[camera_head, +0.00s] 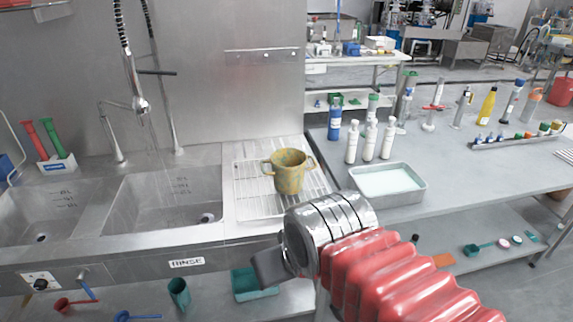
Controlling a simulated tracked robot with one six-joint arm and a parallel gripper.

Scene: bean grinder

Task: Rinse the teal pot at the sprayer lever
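A two-handled pot (289,172), mottled yellow-brown with teal patches, stands upright on the wire drying rack (245,205) right of the sink. The sprayer (140,104) hangs on a coiled hose over the right basin (165,197), with a dark lever (158,72) sticking out to the right. Faint streaks, seemingly water, fall from it into the basin. My gripper (268,268) is in front of the counter edge, below and apart from the pot. It shows as a dark shape, largely hidden by my wrist, so its opening cannot be judged.
A RINSE label (187,262) marks the front below the basin. A shallow metal tray (415,190) and several white bottles (370,140) stand right of the rack. A teal cup (179,292) and teal bin (252,294) are on the lower shelf. A left basin (40,213) adjoins.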

